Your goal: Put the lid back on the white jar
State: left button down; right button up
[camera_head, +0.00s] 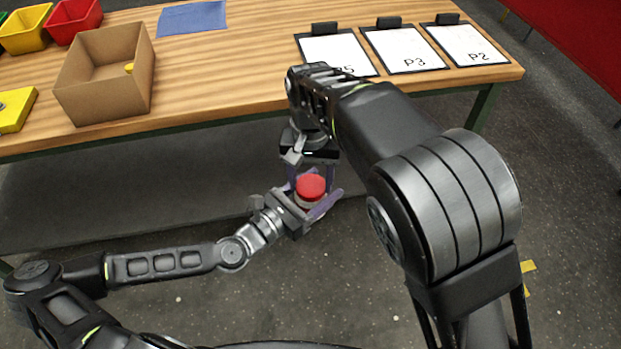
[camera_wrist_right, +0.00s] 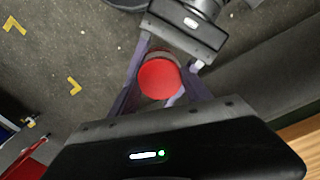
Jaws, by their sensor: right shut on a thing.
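The red lid (camera_head: 311,186) is in the air in front of the table, between the fingers of my right gripper (camera_head: 312,178), which comes down from above and is shut on it. It also shows as a red disc in the right wrist view (camera_wrist_right: 159,79). Just under it, a pale edge of the white jar (camera_head: 308,205) shows between the fingers of my left gripper (camera_head: 315,201), which seems shut on it from the left. Most of the jar is hidden by fingers and lid. I cannot tell whether the lid is seated or only close above the rim.
The wooden table (camera_head: 220,75) stands behind the grippers. On it are a cardboard box (camera_head: 90,85), a blue cloth (camera_head: 192,18), yellow and red bins (camera_head: 75,18) and several clipboards (camera_head: 405,50). Open floor lies below the held parts.

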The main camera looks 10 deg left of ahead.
jog(key=shift+w+m, duration=0.1)
jog(key=shift+m, duration=0.3)
jog(key=o, duration=1.6)
jog(key=shift+r, duration=0.15)
notch_tip(320, 180, up, 12)
jog(key=shift+f, duration=0.1)
